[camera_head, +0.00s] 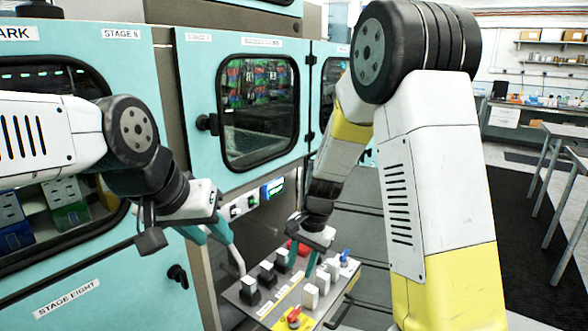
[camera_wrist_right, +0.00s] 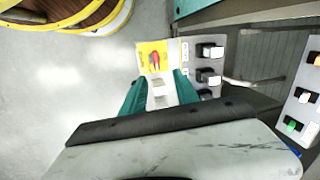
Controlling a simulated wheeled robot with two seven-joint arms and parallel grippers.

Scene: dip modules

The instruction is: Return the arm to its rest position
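My right arm comes down from the upper right. Its gripper (camera_head: 302,266) is low over the far part of a tray-like control panel (camera_head: 345,283). In the right wrist view the teal fingers of this gripper (camera_wrist_right: 160,88) are apart, with pale blocks (camera_wrist_right: 158,91) of the panel seen between them. I see nothing held, but the head view does not show whether the fingers touch a block. My left gripper (camera_head: 222,246) hangs left of the panel, with its fingers spread and nothing visible between them.
The panel carries white blocks (camera_head: 310,297), black blocks (camera_head: 250,291) and a red knob (camera_head: 294,316) on yellow. Teal cabinets with a windowed door (camera_head: 258,110) stand close behind the arms. Tables (camera_head: 566,130) stand at the right, with open floor before them.

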